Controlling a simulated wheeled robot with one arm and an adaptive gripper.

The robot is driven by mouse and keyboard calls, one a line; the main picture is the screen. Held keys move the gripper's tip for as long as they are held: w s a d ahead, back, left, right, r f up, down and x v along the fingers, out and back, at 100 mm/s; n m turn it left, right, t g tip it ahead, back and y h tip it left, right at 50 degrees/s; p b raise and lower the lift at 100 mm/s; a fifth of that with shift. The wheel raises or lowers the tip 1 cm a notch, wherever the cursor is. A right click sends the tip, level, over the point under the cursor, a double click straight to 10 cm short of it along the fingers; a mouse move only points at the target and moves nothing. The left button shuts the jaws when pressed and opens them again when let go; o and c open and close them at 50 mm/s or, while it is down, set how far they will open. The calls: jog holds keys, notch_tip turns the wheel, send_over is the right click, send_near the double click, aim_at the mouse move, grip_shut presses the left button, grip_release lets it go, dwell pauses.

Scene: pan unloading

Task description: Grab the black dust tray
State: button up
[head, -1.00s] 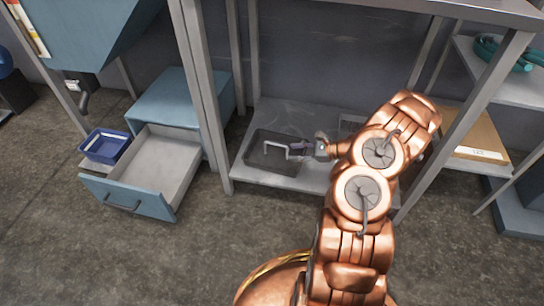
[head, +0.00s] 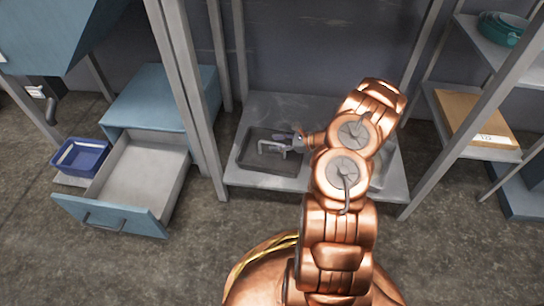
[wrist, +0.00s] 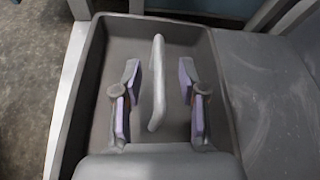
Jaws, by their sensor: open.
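The black dust tray (head: 252,162) lies on the low shelf of the grey rack in the head view. It also shows in the wrist view (wrist: 80,115) as a shallow dark pan with raised walls and an upright pale grey handle (wrist: 158,85). My gripper (wrist: 158,95) is open over the tray, with its purple-padded fingers on either side of the handle. Gaps show between both fingers and the handle. In the head view my gripper (head: 286,145) is at the tray's right part, and how high it is above the tray floor is hard to tell.
The rack's shelf (head: 300,112) has upright posts on both sides. To the left stand an open blue drawer (head: 110,215) and a blue bin (head: 80,157). A cardboard box (head: 475,120) and a teal coiled item (head: 502,28) sit on shelves at the right.

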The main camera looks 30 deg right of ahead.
jog(key=shift+b+x, duration=0.3)
jog(key=shift+x, duration=0.9)
jog(key=shift+c, duration=0.2)
grip_shut()
